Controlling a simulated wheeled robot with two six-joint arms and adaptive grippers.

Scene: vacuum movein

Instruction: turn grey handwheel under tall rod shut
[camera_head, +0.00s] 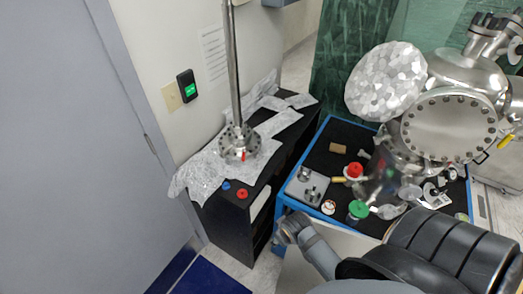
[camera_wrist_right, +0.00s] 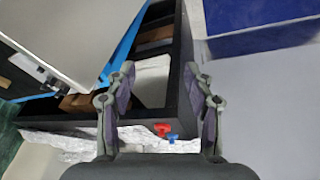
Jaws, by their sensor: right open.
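The tall metal rod (camera_head: 232,65) stands upright on a round bolted metal flange (camera_head: 240,143). The flange sits on crumpled foil on top of a black shelf unit. A small red part shows at the flange's front; I cannot make out a separate grey handwheel there. My right gripper (camera_wrist_right: 160,72) is open in the right wrist view, with nothing between its fingers. The black shelf unit (camera_wrist_right: 184,85) and its open side lie beyond the fingertips. The rod and flange are not seen in the wrist view. My left gripper is not in view.
A red knob (camera_head: 242,193) and a blue knob (camera_head: 225,185) lie on the shelf's front end. A blue-edged cart (camera_head: 283,202) with loose parts stands at right, under a large steel chamber (camera_head: 450,125). A grey door (camera_head: 65,150) is at left.

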